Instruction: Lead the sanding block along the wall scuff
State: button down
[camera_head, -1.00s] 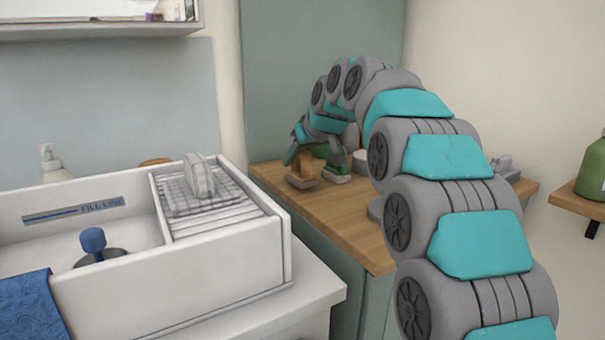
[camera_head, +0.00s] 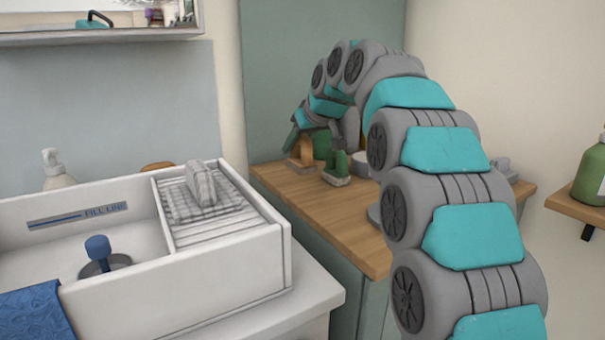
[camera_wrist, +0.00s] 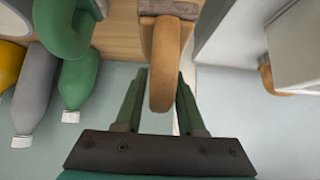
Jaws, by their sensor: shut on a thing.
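The sanding block has an orange-tan handle (camera_head: 304,148) on a grey-brown base. It is at the far left part of the wooden counter (camera_head: 335,215), in front of the green-grey wall panel (camera_head: 290,60). My gripper (camera_wrist: 162,85) has its green fingers shut on the handle (camera_wrist: 163,62), one on each side. In the wrist view the base (camera_wrist: 168,8) shows at the top edge. Whether the block touches the wall or counter is unclear. I cannot make out the scuff in either view.
A similar green-handled block (camera_head: 337,168) stands just right of the held one. In the wrist view a green bottle (camera_wrist: 78,80) and a grey bottle (camera_wrist: 35,85) are to the left. A white sink (camera_head: 180,285) with a drying rack is at left.

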jog(key=shift+r+p, duration=0.35)
jog(key=shift+r, duration=1.1)
